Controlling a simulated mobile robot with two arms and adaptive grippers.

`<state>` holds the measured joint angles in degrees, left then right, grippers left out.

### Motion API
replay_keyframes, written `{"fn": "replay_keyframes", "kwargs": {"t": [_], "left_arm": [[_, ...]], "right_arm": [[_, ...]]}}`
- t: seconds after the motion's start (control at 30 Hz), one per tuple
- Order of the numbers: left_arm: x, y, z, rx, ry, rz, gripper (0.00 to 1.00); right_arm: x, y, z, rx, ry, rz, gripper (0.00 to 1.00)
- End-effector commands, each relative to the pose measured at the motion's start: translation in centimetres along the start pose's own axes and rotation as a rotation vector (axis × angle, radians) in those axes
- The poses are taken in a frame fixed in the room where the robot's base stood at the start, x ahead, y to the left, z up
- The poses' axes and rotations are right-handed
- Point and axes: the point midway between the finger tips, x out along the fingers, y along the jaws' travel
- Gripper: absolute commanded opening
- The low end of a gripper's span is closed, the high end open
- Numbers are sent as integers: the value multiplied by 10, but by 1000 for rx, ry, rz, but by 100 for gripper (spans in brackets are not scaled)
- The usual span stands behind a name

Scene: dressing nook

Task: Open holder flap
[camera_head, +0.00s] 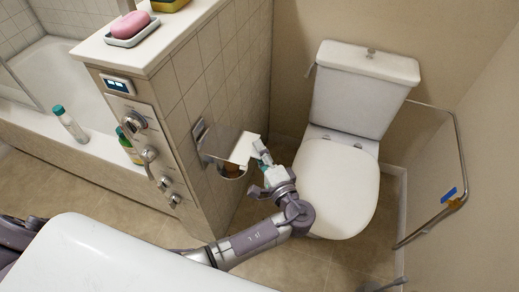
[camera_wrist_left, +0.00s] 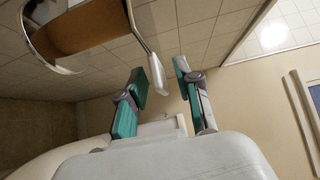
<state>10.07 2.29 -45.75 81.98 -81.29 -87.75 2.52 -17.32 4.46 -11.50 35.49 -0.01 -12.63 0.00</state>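The holder (camera_head: 229,169) is on the tiled side of the half-wall, left of the toilet. Its shiny flap (camera_head: 222,141) stands out from the wall, with a pale outer edge near my left gripper (camera_head: 262,152). In the left wrist view, the holder's curved metal body (camera_wrist_left: 42,45) is around a brown roll (camera_wrist_left: 85,22). The flap's thin metal edge (camera_wrist_left: 145,40) runs down to a pale lip. My left gripper (camera_wrist_left: 163,84) is open, with its teal fingers apart and the lip between or just beyond their tips. I cannot tell whether they touch. My right gripper is not in view.
The toilet (camera_head: 337,185) stands close to the right of my left gripper. A metal rail (camera_head: 462,160) is on the right wall. The half-wall bears a control panel (camera_head: 147,140) and a soap dish (camera_head: 132,36) with pink soap.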

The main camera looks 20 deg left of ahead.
Motion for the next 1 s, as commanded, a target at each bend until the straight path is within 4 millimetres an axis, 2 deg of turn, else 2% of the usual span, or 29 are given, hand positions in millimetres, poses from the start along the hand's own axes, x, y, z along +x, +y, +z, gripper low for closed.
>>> {"fn": "replay_keyframes", "kwargs": {"t": [0.33,0.53,1.0], "left_arm": [[4,0,0,0,0,0,33],[4,0,0,0,0,0,0],[4,-1,-1,-3,0,5,0]], "right_arm": [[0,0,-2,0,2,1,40],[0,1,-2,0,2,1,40],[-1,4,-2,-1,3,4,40]]}}
